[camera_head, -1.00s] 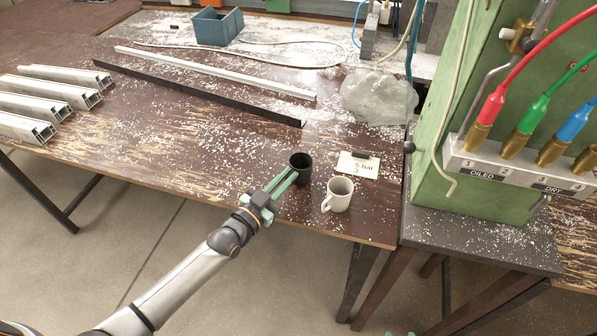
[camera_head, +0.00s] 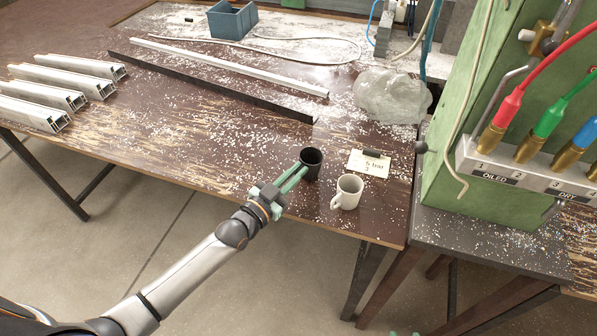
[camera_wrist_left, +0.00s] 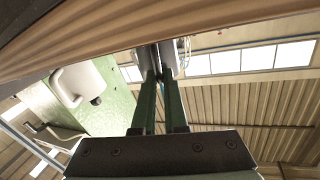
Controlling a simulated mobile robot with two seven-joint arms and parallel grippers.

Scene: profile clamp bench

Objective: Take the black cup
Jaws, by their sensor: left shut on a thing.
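The black cup (camera_head: 311,164) stands upright near the table's front edge in the head view. My left gripper (camera_head: 301,171) reaches it from the front left, its green fingers shut on the cup's near side. I cannot tell whether they grip a handle or the wall. In the left wrist view, the picture is upside down and the green fingers (camera_wrist_left: 159,85) lie close together; the black cup is not clear there. Small green tips at the bottom edge of the head view may be my right gripper (camera_head: 404,333); their opening cannot be told.
A white cup (camera_head: 347,191) stands just right of the black cup; it also shows in the left wrist view (camera_wrist_left: 85,80). A green cabinet (camera_head: 440,150) rises at the right. Long metal profiles (camera_head: 230,68) lie farther back.

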